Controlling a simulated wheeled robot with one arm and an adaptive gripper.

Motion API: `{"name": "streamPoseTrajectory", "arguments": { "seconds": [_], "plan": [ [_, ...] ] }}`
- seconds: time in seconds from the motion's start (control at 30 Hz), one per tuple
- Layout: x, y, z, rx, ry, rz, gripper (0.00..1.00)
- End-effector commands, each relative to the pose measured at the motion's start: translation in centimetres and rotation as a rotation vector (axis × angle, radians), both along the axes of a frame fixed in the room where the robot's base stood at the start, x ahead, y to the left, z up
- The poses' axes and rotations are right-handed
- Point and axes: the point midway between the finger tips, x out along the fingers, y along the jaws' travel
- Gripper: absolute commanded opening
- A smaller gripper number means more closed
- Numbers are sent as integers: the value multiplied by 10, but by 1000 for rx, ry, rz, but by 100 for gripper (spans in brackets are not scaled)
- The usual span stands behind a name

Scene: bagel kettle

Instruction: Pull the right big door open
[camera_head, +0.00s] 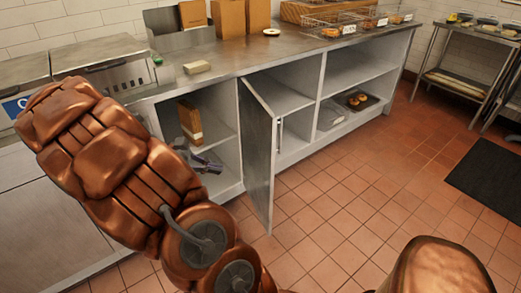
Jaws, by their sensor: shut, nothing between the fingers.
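A tall grey metal cabinet door (258,150) stands swung outward under the counter, at the right side of an open compartment (222,105). Its handle (279,135) is near the free edge, on the face turned to the right. My gripper (212,165) is small and dark, left of the door at the compartment opening. It is shut and empty, apart from the handle. Whether it touches the door's inner face cannot be told. My copper arm hides part of the cabinet front to the left.
A brown box (190,122) stands inside the compartment. Open shelves to the right hold a tray of bagels (357,101) and a grey bin (330,116). The counter (230,60) carries boxes and wire baskets. The tiled floor (345,200) right of the door is clear.

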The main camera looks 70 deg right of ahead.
Motion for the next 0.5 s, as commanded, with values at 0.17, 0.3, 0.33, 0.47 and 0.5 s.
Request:
{"name": "streamPoseTrajectory", "arguments": {
  "seconds": [0.17,0.3,0.33,0.47,0.5],
  "plan": [
    [16,-44,-13,-24,144,43,0],
    [28,-75,-25,-34,251,81,0],
    [30,-81,-29,-33,274,88,0],
    [43,-107,-47,-33,365,130,0],
    [46,-115,-53,-30,394,141,0]
  ]
}}
